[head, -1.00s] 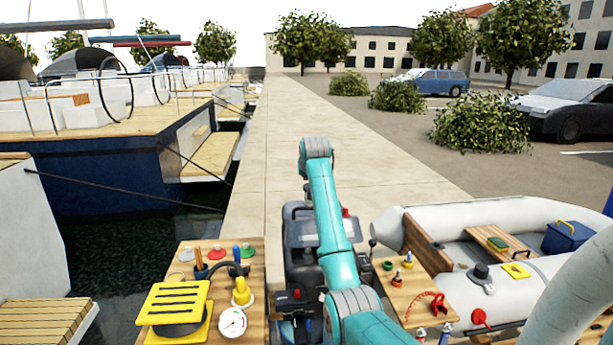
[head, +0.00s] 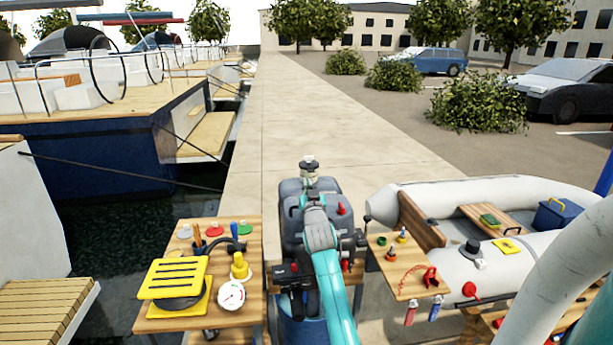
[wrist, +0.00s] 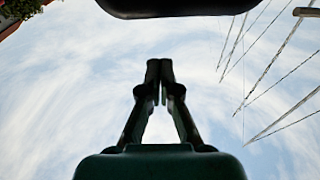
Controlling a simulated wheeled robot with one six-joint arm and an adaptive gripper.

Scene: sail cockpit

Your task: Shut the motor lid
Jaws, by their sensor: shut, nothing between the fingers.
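The dark grey motor (head: 291,272) stands mid-picture in the head view, between two wooden side boards. A dark grey rounded panel (head: 290,190), which looks like its raised lid, stands up at its far side. My teal arm crosses in front and hides the middle of both, so the lid's exact angle and hinge cannot be told. My gripper (wrist: 160,68) is shut and empty in the wrist view, its fingers together against the sky.
The left board (head: 222,310) carries a yellow slotted plate (head: 173,278), a gauge (head: 231,296) and knobs. The right board (head: 400,284) holds small tools and a red coiled cord. A grey inflatable boat (head: 380,205) lies at right. The quay beyond is clear; water is at left.

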